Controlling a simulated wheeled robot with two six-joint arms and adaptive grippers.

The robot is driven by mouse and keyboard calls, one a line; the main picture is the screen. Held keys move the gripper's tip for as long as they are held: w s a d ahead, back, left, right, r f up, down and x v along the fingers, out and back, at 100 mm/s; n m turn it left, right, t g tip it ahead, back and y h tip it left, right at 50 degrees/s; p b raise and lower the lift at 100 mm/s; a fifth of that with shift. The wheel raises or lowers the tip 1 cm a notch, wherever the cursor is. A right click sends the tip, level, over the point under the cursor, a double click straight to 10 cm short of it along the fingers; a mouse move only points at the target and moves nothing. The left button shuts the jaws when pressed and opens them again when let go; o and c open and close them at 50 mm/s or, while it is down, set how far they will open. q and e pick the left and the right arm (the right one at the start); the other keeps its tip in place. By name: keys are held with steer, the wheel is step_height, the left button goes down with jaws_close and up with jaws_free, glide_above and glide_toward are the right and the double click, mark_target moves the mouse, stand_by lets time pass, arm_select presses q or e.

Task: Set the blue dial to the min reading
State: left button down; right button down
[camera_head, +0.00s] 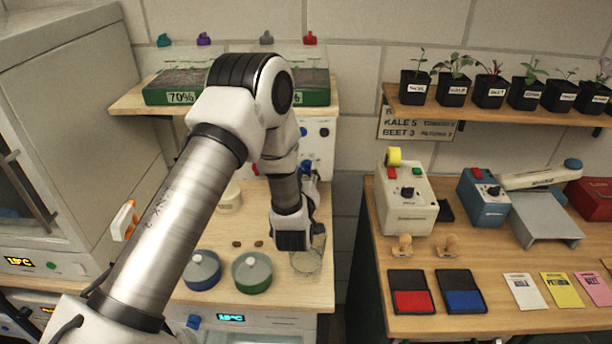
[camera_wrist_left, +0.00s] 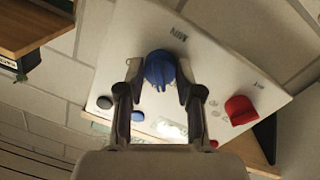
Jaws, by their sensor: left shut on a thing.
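The blue dial (camera_wrist_left: 160,70) is on the white front panel (camera_wrist_left: 215,60) of a box, with a MIN label (camera_wrist_left: 178,34) near it and what looks like a MAX label further right in the left wrist view. My left gripper (camera_wrist_left: 158,76) is shut on the blue dial, one finger on each side. Which way the dial points is unclear. In the head view my left arm reaches over the left bench to this panel (camera_head: 322,150) and largely hides the dial. My right gripper is not in view.
A red knob (camera_wrist_left: 241,110) and dark buttons sit beside the dial on the panel. Below my wrist are a glass beaker (camera_head: 308,260), a green-sided round dish (camera_head: 252,272) and a blue one (camera_head: 202,270). Seed trays (camera_head: 318,98) stand on the shelf above.

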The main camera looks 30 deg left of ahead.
arm_select(q)
steer(key=c, duration=1.9)
jaws_free()
steer(key=m, duration=0.5)
steer(key=shift+w+r, duration=0.1)
steer(key=shift+r, duration=0.1)
steer(key=m, duration=0.5)
steer(key=shift+g+y, duration=0.4)
jaws_close()
steer(key=shift+m, duration=0.4)
steer(key=o, duration=1)
jaws_free()
steer(key=shift+o, duration=0.8)
steer(key=shift+w+a+f, duration=0.1)
steer(key=shift+a+f, duration=0.1)
steer(key=v, duration=1.2)
